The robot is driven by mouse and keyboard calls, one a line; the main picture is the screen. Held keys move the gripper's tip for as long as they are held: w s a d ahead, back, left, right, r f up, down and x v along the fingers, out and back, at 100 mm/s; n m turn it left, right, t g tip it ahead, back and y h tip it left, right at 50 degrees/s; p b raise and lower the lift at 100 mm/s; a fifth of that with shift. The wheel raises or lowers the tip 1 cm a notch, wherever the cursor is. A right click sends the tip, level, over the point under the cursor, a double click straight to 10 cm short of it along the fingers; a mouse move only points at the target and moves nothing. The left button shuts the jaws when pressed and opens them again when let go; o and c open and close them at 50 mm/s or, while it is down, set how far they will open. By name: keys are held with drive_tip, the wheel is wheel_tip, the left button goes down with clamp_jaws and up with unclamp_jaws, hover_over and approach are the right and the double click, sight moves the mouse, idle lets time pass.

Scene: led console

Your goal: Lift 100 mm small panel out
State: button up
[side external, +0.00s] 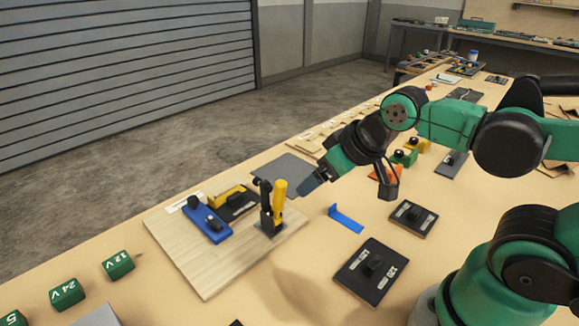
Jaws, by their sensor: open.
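A wooden board (205,268) holds a blue piece (204,219) with a black knob, a dark panel (237,207) with a yellow piece (222,194) along it, and an upright black-and-yellow clamp-like tool (279,202). I cannot read which panel is the 100 mm one. A small black panel (410,219) with a knob lies on the table right of the board. A larger black panel (366,275), whose label seems to read 120, lies in front of it. My gripper (311,182) is open, just right of and above the yellow tool, apart from the panels; its fingers are small here.
A blue angled bracket (345,218) lies between board and small panel. A grey plate (286,171) lies behind. Green voltage blocks (67,294) stand at front left.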

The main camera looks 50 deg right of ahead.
drive_tip(key=g, duration=0.7)
hover_over(235, 195)
wheel_tip(235, 195, down, 5)
drive_tip(key=shift+f, duration=0.15)
drive_tip(key=shift+w+f, duration=0.1)
drive_tip(key=shift+f, duration=2.95)
clamp_jaws()
drive_tip(key=shift+r, duration=0.15)
